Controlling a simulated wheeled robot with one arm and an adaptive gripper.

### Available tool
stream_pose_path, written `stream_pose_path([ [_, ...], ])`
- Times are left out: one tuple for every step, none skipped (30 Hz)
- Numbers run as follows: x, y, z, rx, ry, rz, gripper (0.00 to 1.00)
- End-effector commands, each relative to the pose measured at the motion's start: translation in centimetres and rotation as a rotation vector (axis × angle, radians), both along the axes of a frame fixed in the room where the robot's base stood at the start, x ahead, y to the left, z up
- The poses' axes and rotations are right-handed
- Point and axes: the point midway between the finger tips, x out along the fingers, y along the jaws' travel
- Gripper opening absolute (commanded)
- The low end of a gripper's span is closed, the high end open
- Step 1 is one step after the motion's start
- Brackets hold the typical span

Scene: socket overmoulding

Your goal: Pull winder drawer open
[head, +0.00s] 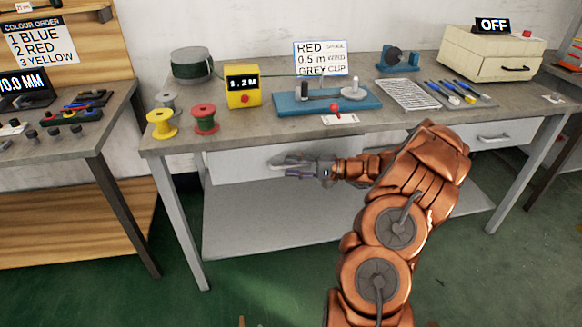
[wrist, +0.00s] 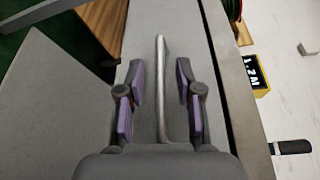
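A pale drawer front (head: 232,167) sits under the tabletop, below the blue winder (head: 318,103), in the head view. A slim grey bar handle (wrist: 162,70) runs up the middle of the wrist view, against the grey drawer front (wrist: 197,35). My gripper (head: 285,167) is at the drawer front in the head view. In the wrist view my gripper (wrist: 160,85) is open, with one purple-padded finger on each side of the handle. Gaps show between the pads and the bar.
The workbench top (head: 240,130) overhangs just above my gripper. It holds spools, a yellow meter (head: 243,85) and a wire rack (head: 407,94). Another drawer (head: 495,134) is at the right. A lower shelf (head: 260,225) lies below, with bench legs at the sides.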

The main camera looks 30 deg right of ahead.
Motion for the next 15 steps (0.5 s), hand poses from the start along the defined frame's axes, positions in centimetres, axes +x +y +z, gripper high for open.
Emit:
stream_pose_path([
  [0.26, 0.32, -0.04, 0.000, 0.000, 0.002, 0.35],
  [0.37, 0.45, -0.06, 0.000, 0.000, 0.002, 0.35],
  [0.48, 0.57, -0.07, 0.000, 0.000, 0.002, 0.35],
  [0.55, 0.64, -0.08, 0.000, 0.000, 0.002, 0.35],
  [0.59, 0.68, -0.08, 0.000, 0.000, 0.002, 0.35],
  [0.63, 0.71, -0.08, -0.001, -0.001, 0.001, 0.35],
  [0.64, 0.71, -0.07, -0.001, -0.001, 0.001, 0.35],
  [0.65, 0.70, -0.07, -0.001, -0.001, 0.001, 0.35],
  [0.66, 0.70, -0.07, -0.001, -0.001, 0.001, 0.35],
  [0.66, 0.70, -0.07, -0.001, -0.001, 0.001, 0.35],
  [0.65, 0.69, -0.07, -0.001, -0.001, 0.001, 0.35],
  [0.64, 0.68, -0.07, -0.001, -0.001, 0.001, 0.35],
  [0.64, 0.68, -0.07, -0.001, -0.001, 0.001, 0.33],
  [0.64, 0.68, -0.07, -0.001, -0.001, 0.001, 0.30],
  [0.64, 0.68, -0.07, -0.001, -0.001, 0.001, 0.26],
])
